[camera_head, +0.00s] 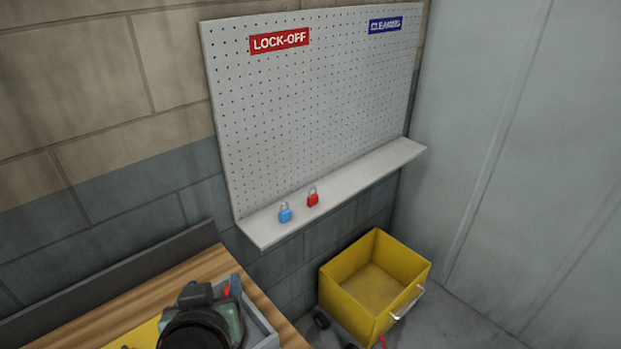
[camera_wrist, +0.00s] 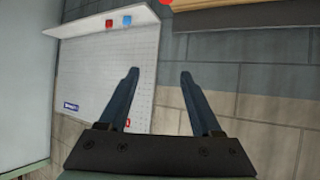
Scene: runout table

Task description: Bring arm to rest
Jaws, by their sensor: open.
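My gripper (camera_wrist: 158,78) is in the wrist view, with its two dark fingers apart and nothing between them. Behind the fingers the wrist view shows the pegboard and the block wall, upside down. In the head view the fingers cannot be made out. A dark, rounded part with a green-grey body at the bottom left stands over the wooden table; I cannot tell for certain what it is.
A white pegboard (camera_head: 320,90) with a shelf (camera_head: 345,190) hangs on the wall. A blue padlock (camera_head: 285,213) and a red padlock (camera_head: 312,197) stand on the shelf. A yellow bin (camera_head: 343,297) is on the floor below. The wooden table (camera_head: 206,270) is at the lower left.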

